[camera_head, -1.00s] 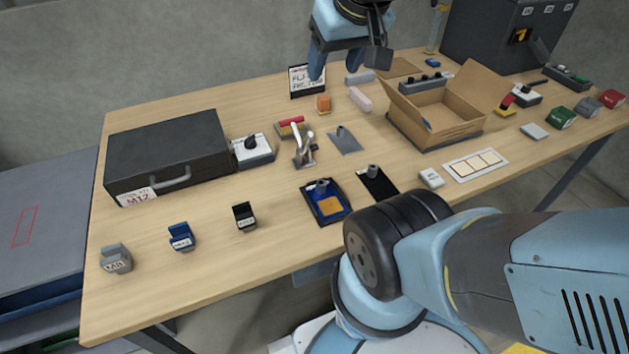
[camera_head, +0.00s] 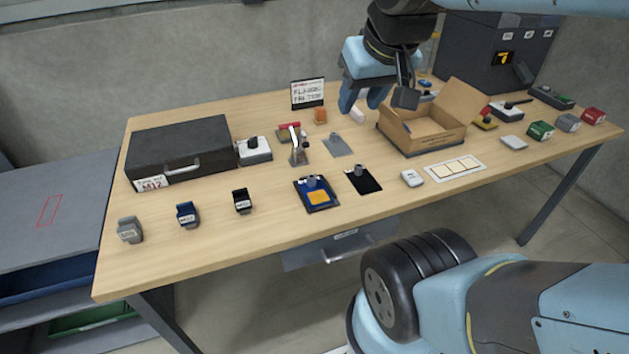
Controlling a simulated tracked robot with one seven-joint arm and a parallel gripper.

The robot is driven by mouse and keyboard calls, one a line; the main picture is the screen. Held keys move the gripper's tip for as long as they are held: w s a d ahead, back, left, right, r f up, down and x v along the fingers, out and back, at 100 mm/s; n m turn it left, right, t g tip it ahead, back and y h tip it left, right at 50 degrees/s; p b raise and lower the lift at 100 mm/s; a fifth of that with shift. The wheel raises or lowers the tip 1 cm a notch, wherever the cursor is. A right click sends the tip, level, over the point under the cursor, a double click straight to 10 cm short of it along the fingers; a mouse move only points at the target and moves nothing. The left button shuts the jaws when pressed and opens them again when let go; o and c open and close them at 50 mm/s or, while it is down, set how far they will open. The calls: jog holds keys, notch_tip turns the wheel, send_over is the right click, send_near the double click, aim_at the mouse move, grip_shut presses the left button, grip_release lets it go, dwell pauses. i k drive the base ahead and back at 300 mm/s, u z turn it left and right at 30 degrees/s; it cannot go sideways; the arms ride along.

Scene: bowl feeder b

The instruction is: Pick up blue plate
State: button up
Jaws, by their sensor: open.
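The blue plate (camera_head: 329,203) lies flat near the front middle of the table. It has an orange square on it and a grey knob-like post at its back edge. A black plate (camera_head: 370,185) with a similar post lies just right of it, and a grey plate (camera_head: 337,149) lies behind. My gripper (camera_head: 377,99) is open and empty, above the back part of the table left of the cardboard box. It is apart from the blue plate, behind it and to the right in the picture.
An open cardboard box (camera_head: 434,141) stands right of centre. A black case (camera_head: 178,150) stands at the left. A toggle-clamp-like device (camera_head: 298,152) stands behind the blue plate. Small bins (camera_head: 188,215) line the front left. The wooden tabletop (camera_head: 265,240) is bare at the front.

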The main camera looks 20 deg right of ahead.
aim_at(316, 194)
jog(key=u, duration=0.9)
jog(key=i, duration=0.1)
jog(key=z, duration=3)
jog(key=k, duration=2.05)
jog(key=u, duration=1.05)
jog(key=i, duration=1.05)
jog(key=z, duration=0.1)
